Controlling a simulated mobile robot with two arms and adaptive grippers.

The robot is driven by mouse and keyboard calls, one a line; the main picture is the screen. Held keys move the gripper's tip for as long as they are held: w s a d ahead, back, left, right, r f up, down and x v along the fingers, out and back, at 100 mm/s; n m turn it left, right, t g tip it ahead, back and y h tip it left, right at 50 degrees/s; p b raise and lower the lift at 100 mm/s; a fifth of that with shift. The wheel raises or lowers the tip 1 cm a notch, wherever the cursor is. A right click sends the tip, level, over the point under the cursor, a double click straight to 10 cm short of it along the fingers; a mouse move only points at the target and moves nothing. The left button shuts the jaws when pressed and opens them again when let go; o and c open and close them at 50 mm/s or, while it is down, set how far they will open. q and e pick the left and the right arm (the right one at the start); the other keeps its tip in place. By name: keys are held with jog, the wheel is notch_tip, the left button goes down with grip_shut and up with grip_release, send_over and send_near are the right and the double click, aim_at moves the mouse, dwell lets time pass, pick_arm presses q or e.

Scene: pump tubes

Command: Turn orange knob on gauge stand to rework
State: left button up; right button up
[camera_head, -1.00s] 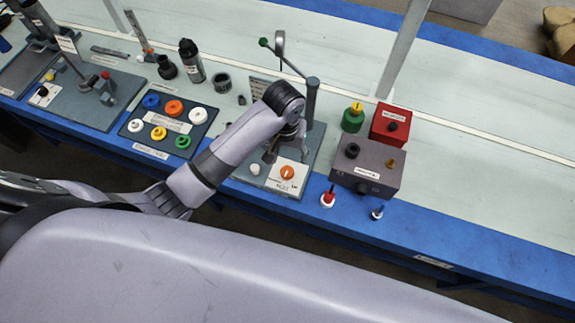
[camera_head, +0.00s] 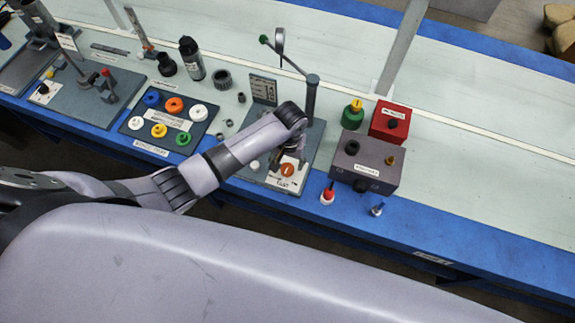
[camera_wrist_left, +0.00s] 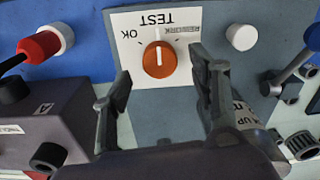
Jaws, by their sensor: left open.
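The orange knob (camera_head: 288,170) sits on a white label plate at the front of the gauge stand (camera_head: 308,147). In the left wrist view, the knob (camera_wrist_left: 159,60) has a white pointer line aimed toward the TEST lettering, between OK on the left and REWORK on the right. My left gripper (camera_head: 283,158) is over the label plate, close to the knob. In the wrist view its open fingers (camera_wrist_left: 160,78) are on either side of the knob, apart from it. Whether they are down at its height is unclear. My right gripper is out of view.
A white button (camera_wrist_left: 242,37) is beside the label plate. A grey box (camera_head: 366,165) with knobs stands right of the stand, and a red-and-white plunger (camera_head: 327,194) is in front of it. The stand's post (camera_head: 311,98) with a green-tipped lever rises behind my gripper.

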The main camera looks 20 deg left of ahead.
aim_at(287, 168)
pick_arm(q)
jog(key=shift+f, duration=1.65)
jog(key=c, duration=1.2)
jog(key=shift+o, duration=0.2)
